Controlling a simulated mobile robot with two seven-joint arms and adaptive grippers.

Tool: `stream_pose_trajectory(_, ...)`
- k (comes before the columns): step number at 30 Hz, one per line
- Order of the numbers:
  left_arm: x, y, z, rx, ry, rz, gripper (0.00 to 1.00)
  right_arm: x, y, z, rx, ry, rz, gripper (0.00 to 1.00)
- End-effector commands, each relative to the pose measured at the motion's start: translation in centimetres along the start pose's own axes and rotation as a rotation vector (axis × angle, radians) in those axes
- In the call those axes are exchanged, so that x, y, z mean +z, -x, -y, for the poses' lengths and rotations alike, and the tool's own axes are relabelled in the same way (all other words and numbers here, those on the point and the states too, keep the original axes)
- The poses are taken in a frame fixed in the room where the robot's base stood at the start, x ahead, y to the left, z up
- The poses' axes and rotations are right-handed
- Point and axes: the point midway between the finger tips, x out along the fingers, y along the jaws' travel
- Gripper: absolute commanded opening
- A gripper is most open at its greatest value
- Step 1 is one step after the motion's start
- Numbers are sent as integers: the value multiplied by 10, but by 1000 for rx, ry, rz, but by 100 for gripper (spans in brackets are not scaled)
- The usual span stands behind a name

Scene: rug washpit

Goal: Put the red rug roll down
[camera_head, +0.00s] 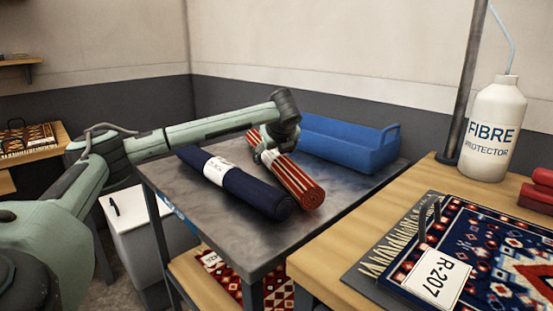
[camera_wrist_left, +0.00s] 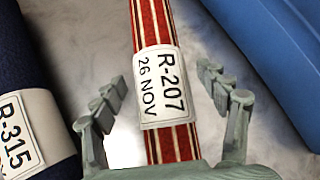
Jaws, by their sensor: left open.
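The red rug roll (camera_head: 297,180) has cream stripes and lies on the grey metal table (camera_head: 225,245), between a navy roll and a blue tray. In the left wrist view the red rug roll (camera_wrist_left: 155,30) carries a white label reading R-207, 26 NOV. My left gripper (camera_head: 268,152) is over the roll's far part. In the left wrist view my left gripper (camera_wrist_left: 160,95) is open, with one finger on each side of the roll and gaps between. My right gripper is in neither view.
The navy roll (camera_head: 255,193), labelled R-315 in the left wrist view, lies close on the left. The blue tray (camera_head: 345,145) stands close on the right. A wooden bench (camera_head: 335,270) at the right holds a patterned rug (camera_head: 480,250) and a white bottle (camera_head: 493,125).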

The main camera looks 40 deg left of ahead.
Motion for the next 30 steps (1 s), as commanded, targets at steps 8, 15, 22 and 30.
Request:
stream_pose_trajectory(8, 0, -11, 0, -1, 0, 0, 74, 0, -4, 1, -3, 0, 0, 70)
stream_pose_trajectory(15, 0, -11, 0, 0, 0, 0, 53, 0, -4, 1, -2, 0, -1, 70)
stream_pose_trajectory(22, 0, -11, 0, 0, 0, 0, 25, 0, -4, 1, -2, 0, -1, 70)
stream_pose_trajectory(30, 1, -10, 0, -2, 2, 3, 0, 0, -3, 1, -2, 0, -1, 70)
